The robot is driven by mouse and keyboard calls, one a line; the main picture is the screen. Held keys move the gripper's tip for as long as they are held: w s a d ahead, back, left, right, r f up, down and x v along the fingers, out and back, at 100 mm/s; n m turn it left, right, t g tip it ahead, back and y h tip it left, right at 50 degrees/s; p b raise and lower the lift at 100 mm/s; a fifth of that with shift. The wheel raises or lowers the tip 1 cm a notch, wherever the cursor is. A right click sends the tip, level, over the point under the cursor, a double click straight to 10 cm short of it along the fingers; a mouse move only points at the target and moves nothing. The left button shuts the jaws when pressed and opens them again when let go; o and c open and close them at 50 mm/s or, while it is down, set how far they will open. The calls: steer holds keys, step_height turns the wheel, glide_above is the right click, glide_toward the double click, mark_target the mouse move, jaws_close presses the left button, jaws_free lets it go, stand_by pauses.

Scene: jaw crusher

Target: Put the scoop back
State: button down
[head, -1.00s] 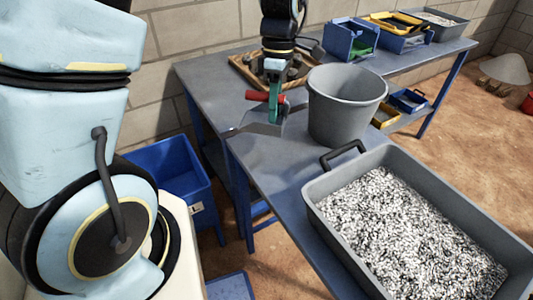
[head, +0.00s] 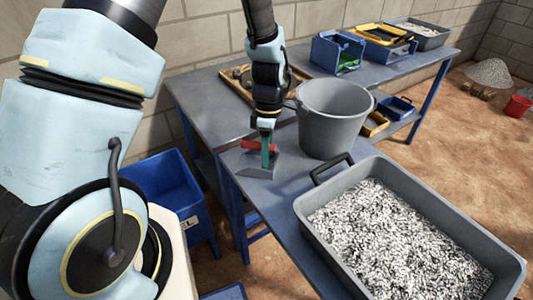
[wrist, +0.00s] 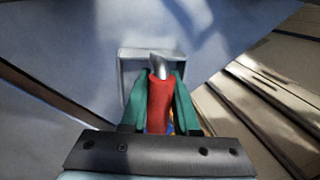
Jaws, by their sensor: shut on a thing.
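The scoop has a red handle and a grey metal pan (head: 260,167). In the head view it is at the edge of the blue-grey table, left of the grey bucket (head: 335,115). My gripper (head: 266,150) points down with its green fingers shut on the red handle. In the wrist view the red handle (wrist: 159,100) lies between the green fingers (wrist: 160,105), with the scoop's pan (wrist: 135,60) beyond it. The pan is at or just above the table top; I cannot tell whether it touches.
A wooden tray (head: 236,90) lies behind my gripper. Blue and yellow bins stand farther back. A blue bin (head: 165,190) is below, left of the table.

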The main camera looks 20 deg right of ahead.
steer(key=shift+f, duration=0.15)
steer(key=c, duration=0.7)
jaws_free()
steer(key=shift+o, duration=0.2)
step_height(320, 180, up, 12)
steer(key=w+d+b, duration=0.1)
steer(key=w+b, duration=0.1)
steer(key=b, duration=0.1)
steer(key=w+a+r+m+t+h, duration=0.1)
steer(key=a+m, duration=1.1)
steer(key=a, duration=1.6)
steer(key=shift+a+r+t, duration=0.15)
steer(key=shift+r+t, duration=0.35)
steer(key=shift+t, duration=0.7)
steer(key=shift+w, duration=0.1)
